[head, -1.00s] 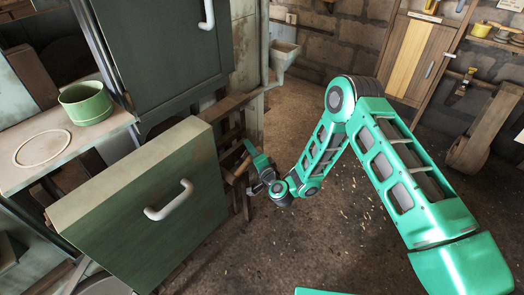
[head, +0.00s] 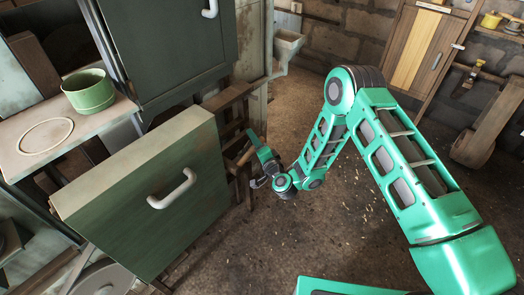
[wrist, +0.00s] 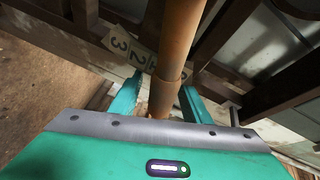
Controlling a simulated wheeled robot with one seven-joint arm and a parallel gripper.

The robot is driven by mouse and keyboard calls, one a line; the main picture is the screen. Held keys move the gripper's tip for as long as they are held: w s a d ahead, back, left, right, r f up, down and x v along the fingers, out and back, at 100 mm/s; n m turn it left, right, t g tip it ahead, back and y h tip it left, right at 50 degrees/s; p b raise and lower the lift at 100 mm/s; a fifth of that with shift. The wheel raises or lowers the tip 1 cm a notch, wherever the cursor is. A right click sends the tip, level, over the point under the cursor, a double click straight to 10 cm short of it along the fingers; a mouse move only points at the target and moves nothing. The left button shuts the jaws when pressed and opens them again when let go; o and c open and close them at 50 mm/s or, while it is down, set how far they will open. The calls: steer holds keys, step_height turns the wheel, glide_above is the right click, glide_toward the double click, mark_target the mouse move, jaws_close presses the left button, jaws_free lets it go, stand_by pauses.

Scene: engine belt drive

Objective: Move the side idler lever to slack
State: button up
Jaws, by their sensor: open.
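The lever is a brown-orange round rod (wrist: 178,45) with a stepped collar, and it runs down through the middle of the wrist view. My gripper (wrist: 160,92) is open, with one teal finger on each side of the rod. I cannot tell whether either finger touches it. In the head view, my gripper (head: 252,140) is small, beside the brown lever (head: 245,156) at the dark frame right of the green panel. The lever's far end is hidden.
A green panel with a white handle (head: 172,190) stands just left of my gripper. A shelf (head: 30,165) holds a green pot (head: 90,91) and a pale ring (head: 45,136). Dark beams (wrist: 225,35) surround the lever. Open floor (head: 335,225) lies right.

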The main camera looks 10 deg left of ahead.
steer(key=shift+s+d+r, duration=0.15)
steer(key=shift+s+d, duration=0.2)
steer(key=shift+s, duration=0.3)
steer(key=shift+v, duration=1)
steer(key=shift+s+d, duration=0.35)
steer(key=shift+s, duration=0.05)
steer(key=shift+v, duration=2.75)
steer(key=shift+w, duration=0.1)
